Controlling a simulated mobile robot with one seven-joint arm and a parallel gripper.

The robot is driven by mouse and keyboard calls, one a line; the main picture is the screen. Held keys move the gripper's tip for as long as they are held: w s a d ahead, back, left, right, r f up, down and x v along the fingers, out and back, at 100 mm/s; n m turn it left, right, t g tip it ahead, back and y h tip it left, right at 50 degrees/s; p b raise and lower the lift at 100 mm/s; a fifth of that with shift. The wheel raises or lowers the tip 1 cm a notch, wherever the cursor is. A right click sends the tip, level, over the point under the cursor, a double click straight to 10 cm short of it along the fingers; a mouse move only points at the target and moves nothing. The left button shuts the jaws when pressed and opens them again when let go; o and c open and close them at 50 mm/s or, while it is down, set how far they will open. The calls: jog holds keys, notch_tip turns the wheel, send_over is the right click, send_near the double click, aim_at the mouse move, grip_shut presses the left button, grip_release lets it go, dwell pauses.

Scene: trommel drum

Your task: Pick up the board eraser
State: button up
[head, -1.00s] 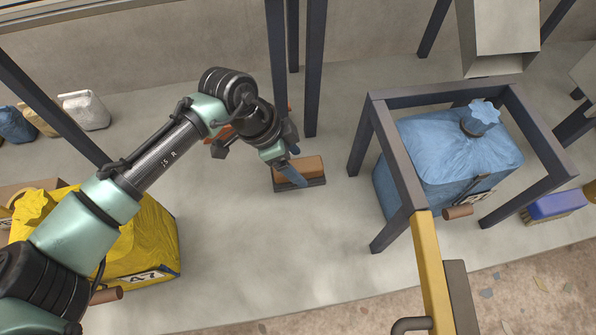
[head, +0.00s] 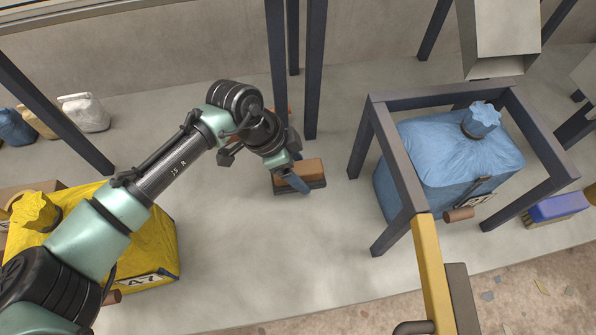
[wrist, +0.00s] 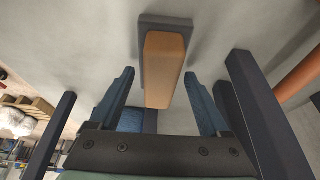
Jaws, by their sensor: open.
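The board eraser (head: 301,173) has a brown wooden top block and a dark grey base, and it lies flat on the pale concrete floor. In the wrist view the eraser (wrist: 164,62) lies straight ahead, with the near end of its brown block showing between the two blue fingers. My gripper (head: 292,180) is right at the eraser in the head view and hides part of it. In the wrist view my gripper (wrist: 162,90) is open, with a visible gap between each finger and the block. I cannot tell how high the fingertips are above the floor.
Dark posts (head: 313,70) stand just behind the eraser. A blue sack (head: 440,160) sits inside a dark frame to the right, and a yellow sack (head: 150,235) lies to the left. A blue brush (head: 556,207) is at the far right. The floor in front is clear.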

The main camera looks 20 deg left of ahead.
aim_at(298, 168)
jog(key=c, duration=1.1)
jog(key=shift+r, duration=0.1)
notch_tip(298, 168, up, 10)
jog(key=p, duration=0.2)
jog(key=shift+r+p, duration=0.2)
jog(key=shift+p, duration=0.1)
